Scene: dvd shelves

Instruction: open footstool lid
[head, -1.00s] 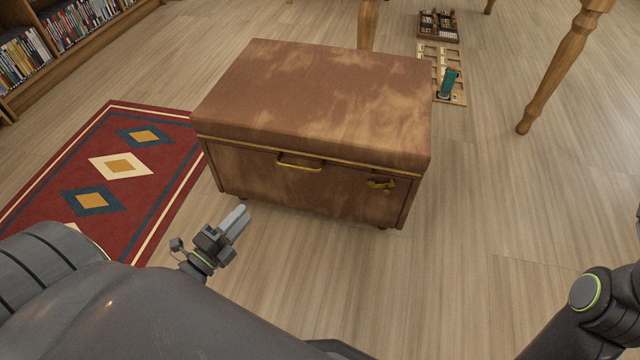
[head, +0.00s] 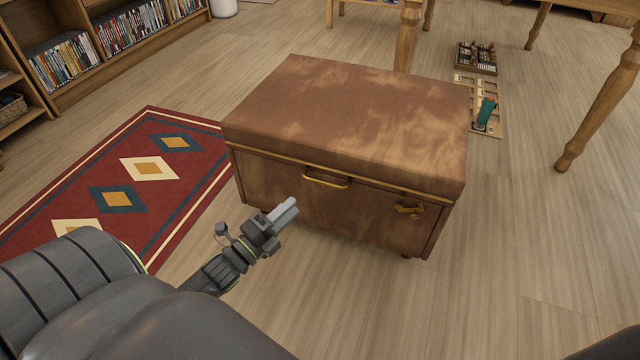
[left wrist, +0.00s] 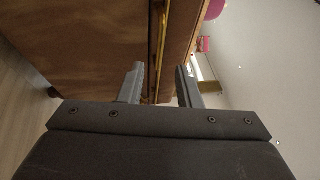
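The brown footstool (head: 330,190) stands on the wood floor with its padded lid (head: 350,115) down flat. The footstool front (left wrist: 90,45) and a gold strip (left wrist: 158,45) show beyond the fingers. My right gripper is out of view.
A red patterned rug (head: 120,190) lies left of the footstool. A bookshelf (head: 100,45) stands at the back left. Table legs (head: 590,110) and a wooden tray (head: 478,100) with a teal item are behind at right. The floor at front right is clear.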

